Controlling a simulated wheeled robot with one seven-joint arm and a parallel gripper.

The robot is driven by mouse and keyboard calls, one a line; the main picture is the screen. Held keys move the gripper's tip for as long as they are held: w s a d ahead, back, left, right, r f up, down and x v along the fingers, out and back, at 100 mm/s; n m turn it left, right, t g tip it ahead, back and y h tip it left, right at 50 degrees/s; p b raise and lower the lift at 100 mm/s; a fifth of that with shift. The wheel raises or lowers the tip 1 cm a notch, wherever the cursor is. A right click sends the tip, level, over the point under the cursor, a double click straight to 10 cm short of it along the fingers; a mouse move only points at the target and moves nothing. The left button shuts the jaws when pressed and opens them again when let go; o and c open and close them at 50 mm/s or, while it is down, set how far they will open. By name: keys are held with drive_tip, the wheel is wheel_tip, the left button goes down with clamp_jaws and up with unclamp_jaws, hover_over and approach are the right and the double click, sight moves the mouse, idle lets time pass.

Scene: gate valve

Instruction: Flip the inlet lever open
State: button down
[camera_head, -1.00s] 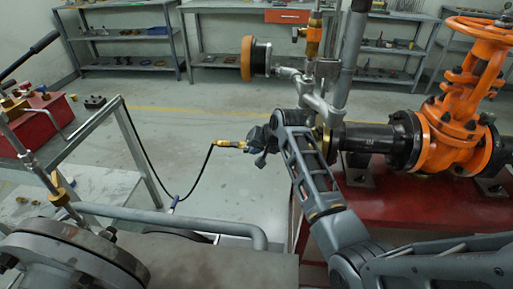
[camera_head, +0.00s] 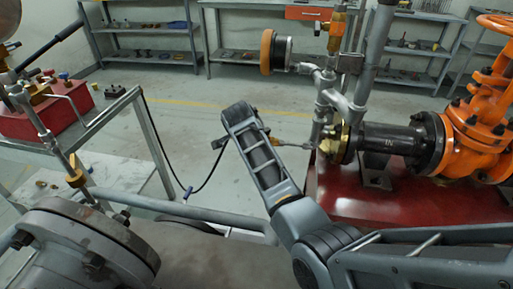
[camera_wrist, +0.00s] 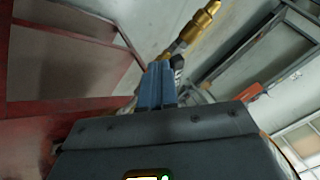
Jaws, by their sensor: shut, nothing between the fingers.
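The black inlet pipe (camera_head: 388,140), marked IN, runs left from the orange gate valve (camera_head: 478,140) to a brass-coloured ring (camera_head: 340,142) and grey upright pipework (camera_head: 325,110). A thin grey pipe (camera_head: 295,146) leads left from there to a brass fitting, mostly hidden behind my arm. I cannot make out the inlet lever for certain. In the wrist view my gripper (camera_wrist: 160,72) is shut and empty, its blue-grey fingers together. A brass fitting (camera_wrist: 195,27) lies beyond the fingertips; I cannot tell whether they touch anything. My arm hides the gripper in the head view.
The red stand (camera_head: 420,205) carries the valve; its red frame (camera_wrist: 70,105) fills the wrist view's left. A large grey flange (camera_head: 80,245) is at front left.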

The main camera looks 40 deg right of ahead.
drive_tip(key=shift+w+d+m+g+h+b, duration=0.25)
drive_tip(key=shift+w+m+g+b, duration=0.3)
drive_tip(key=shift+m+b, duration=0.5)
drive_tip(key=shift+w+d+m+g+h+b, duration=0.4)
drive_tip(key=shift+w+m+b, duration=0.3)
drive_tip(key=shift+b, duration=0.6)
drive_tip(key=shift+w+d+m+g+h+b, duration=0.15)
drive_tip(key=shift+w+m+g+b, duration=0.4)
drive_tip(key=shift+m+b, duration=0.5)
